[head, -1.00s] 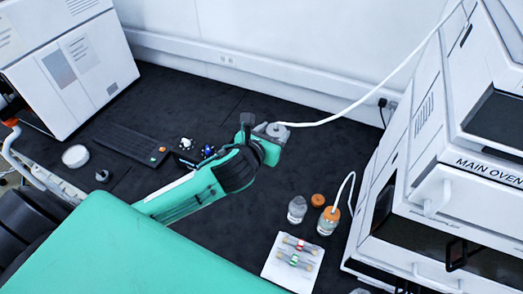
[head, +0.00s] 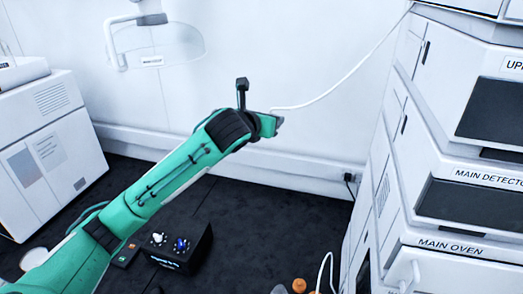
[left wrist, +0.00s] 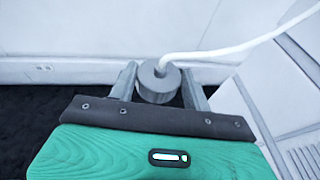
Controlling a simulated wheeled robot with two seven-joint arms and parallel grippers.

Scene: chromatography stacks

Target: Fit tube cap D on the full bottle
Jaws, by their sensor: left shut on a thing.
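My left gripper (head: 277,122) is raised in front of the back wall. In the left wrist view, a round grey tube cap (left wrist: 155,88) sits between its two fingers, and the gripper is shut on it. A white tube (left wrist: 215,54) runs from the cap up to the right, towards the stacked units in the head view. No letter on the cap is legible. At the bottom edge of the head view, the tops of a clear bottle (head: 279,290) and an orange cap (head: 299,285) just show. Which bottle is full cannot be told now. My right gripper is out of view.
The white stacked units, with the main oven (head: 450,262) lowest, stand on the right. A dark control box (head: 181,246) with knobs is on the black bench (head: 255,215). A clear shield (head: 160,45) hangs at upper left. The bench middle is clear.

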